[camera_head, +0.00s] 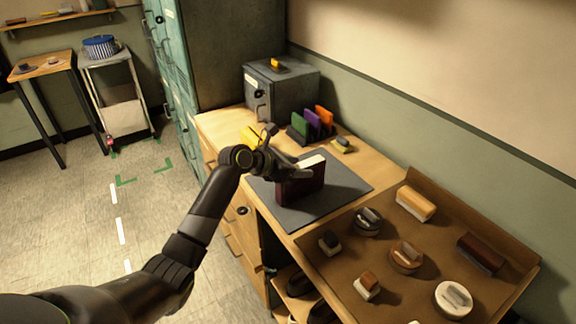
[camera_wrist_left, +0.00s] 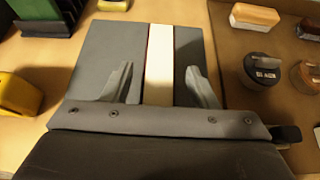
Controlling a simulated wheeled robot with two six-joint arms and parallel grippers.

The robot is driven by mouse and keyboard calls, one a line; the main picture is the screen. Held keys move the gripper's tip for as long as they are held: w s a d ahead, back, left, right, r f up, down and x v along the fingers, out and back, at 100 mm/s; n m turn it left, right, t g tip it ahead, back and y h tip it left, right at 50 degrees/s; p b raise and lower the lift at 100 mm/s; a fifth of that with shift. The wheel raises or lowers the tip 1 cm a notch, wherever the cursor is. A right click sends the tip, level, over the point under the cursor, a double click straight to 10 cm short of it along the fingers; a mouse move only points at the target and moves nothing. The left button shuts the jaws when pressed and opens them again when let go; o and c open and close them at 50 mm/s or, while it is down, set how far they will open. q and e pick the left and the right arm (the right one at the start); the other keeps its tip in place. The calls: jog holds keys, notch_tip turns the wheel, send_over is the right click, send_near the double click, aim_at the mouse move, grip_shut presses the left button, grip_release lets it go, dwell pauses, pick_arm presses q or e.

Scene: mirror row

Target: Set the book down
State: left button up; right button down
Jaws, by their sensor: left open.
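The dark maroon book (camera_head: 302,188) stands upright on the grey mat (camera_head: 343,190) on the wooden cabinet top, its cream page edge facing up. My left gripper (camera_head: 290,168) is right above it in the head view and covers part of its top. In the left wrist view the cream edge of the book (camera_wrist_left: 160,55) runs between the two fingers, with a gap on each side. The left gripper (camera_wrist_left: 158,88) is open. The book's lower part is hidden in the wrist view. My right gripper is in neither view.
A brown tray (camera_head: 425,255) with several brushes and round tins lies to the right of the mat. A rack of coloured books (camera_head: 312,125), a grey metal box (camera_head: 285,85) and a yellow item (camera_head: 252,134) stand behind. Bare mat shows around the book.

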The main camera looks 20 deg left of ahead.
pick_arm(q)
jog(key=v, duration=1.2)
